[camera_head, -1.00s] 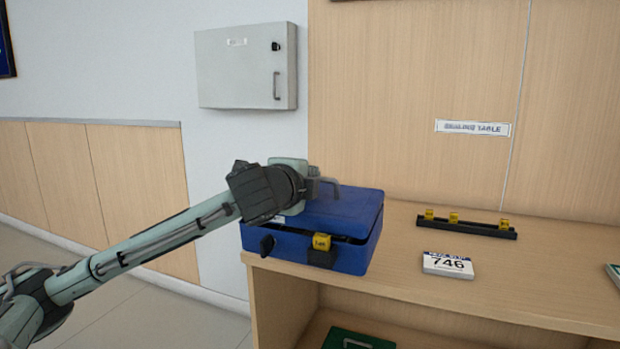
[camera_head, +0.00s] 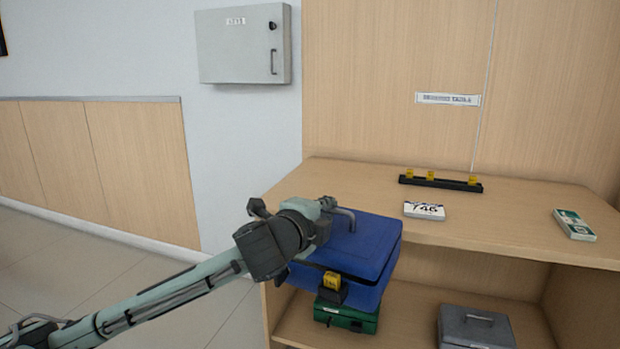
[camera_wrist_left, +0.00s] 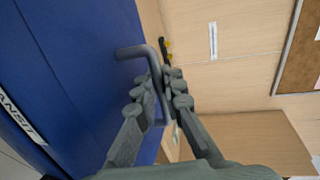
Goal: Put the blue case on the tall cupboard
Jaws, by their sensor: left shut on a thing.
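The blue case (camera_head: 362,243) has a grey handle on its lid and a yellow tag at its front. In the head view my left gripper (camera_head: 336,211) is at the handle, on the case's lid. In the left wrist view the fingers of my left gripper (camera_wrist_left: 163,110) are closed around the grey handle (camera_wrist_left: 138,52), beside the blue lid (camera_wrist_left: 70,70). The case hangs at the left front of the wooden table, overlapping its front edge in the picture. The tall cupboard cannot be made out for certain. My right gripper is out of view.
On the shelf below are a green case (camera_head: 346,317) and a grey case (camera_head: 474,327). A grey cabinet (camera_head: 240,45) hangs on the wall.

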